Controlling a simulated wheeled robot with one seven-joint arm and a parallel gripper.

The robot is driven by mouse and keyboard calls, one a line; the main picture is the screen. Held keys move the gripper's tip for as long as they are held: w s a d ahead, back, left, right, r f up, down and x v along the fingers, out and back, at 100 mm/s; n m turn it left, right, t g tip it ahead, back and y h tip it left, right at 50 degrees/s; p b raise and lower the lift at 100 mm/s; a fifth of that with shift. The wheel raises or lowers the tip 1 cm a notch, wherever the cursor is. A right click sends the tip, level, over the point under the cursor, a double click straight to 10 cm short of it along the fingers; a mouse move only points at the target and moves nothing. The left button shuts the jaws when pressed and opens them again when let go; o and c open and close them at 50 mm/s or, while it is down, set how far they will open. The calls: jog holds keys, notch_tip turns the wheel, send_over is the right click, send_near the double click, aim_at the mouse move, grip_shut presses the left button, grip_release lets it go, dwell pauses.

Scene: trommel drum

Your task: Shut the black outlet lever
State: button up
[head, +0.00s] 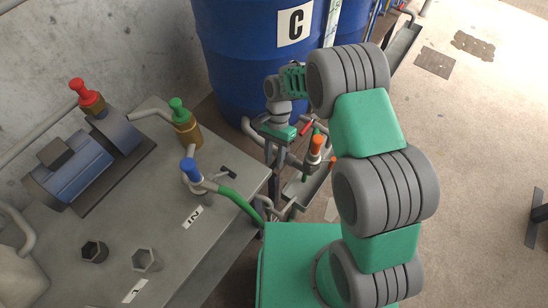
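A small black lever-like piece (229,172) lies at the right part of the grey bench top, near the blue-capped valve. I cannot tell for sure that it is the outlet lever, or whether it stands open or shut. My gripper (275,158) points down just past the bench's right edge, to the right of the black piece and apart from it. It is in front of the blue drum's foot. Its fingertips are small and blend with grey pipework, so their opening is unclear.
The grey bench (180,240) carries a blue-capped valve (191,170) with a green hose, a green-capped valve (180,115), a red-capped valve (85,95) and a blue motor (75,170). An orange-capped valve (316,146) stands right of my gripper. A blue drum (240,60) stands behind.

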jog(key=shift+o, duration=0.6)
jog(key=v, duration=0.7)
jog(key=shift+w+r, duration=0.2)
jog(key=shift+r, duration=0.15)
